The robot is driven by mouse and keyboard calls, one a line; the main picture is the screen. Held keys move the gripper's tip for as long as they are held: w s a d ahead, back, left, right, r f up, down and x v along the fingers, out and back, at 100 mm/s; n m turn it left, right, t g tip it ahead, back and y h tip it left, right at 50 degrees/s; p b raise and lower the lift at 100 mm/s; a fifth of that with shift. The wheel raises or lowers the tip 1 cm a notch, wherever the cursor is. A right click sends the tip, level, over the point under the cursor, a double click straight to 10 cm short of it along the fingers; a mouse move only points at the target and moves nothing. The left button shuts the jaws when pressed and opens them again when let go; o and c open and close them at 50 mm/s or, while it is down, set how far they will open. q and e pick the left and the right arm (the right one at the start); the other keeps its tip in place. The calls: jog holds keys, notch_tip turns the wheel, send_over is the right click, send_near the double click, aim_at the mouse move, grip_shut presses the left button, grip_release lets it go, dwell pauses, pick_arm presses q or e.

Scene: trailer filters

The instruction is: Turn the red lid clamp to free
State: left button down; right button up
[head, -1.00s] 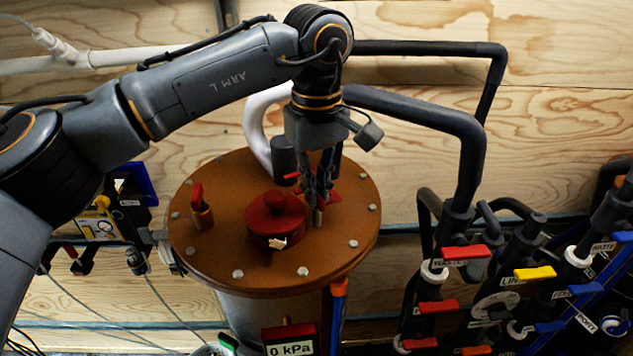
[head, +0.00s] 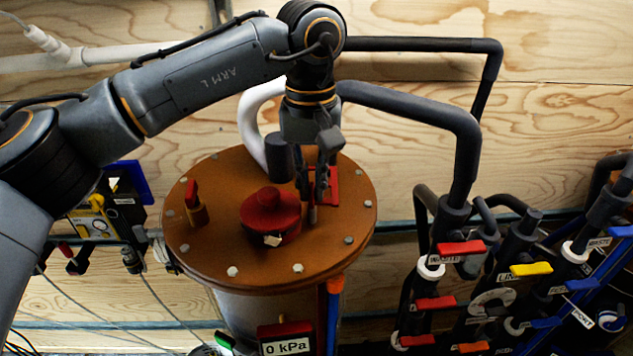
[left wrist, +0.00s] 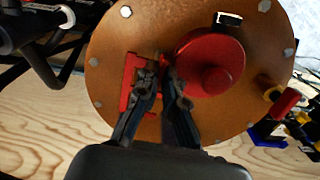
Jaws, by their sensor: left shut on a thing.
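The red lid clamp (head: 331,184) is on the right part of the brown round lid (head: 222,258), partly hidden by my fingers. In the left wrist view the clamp (left wrist: 130,82) shows as a red plate just left of my fingers. My left gripper (head: 312,198) points down at the lid and is shut on the clamp; its fingertips (left wrist: 162,70) sit between the plate and the round red cap. The gripped part itself is mostly hidden. My right gripper is not in view.
A round red cap (head: 270,212) with a knob stands close to my fingers. A small red-handled valve (head: 195,203) is at the lid's left. Bolts ring the lid. A gauge reads 0 kPa (head: 286,344). Dark pipes and coloured valve handles (head: 461,248) stand to the right.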

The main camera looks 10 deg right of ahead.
aim_at(312, 189)
pick_arm(q)
jog(key=c, duration=1.5)
grip_release()
jog(key=shift+o, duration=0.2)
notch_tip(312, 189, up, 12)
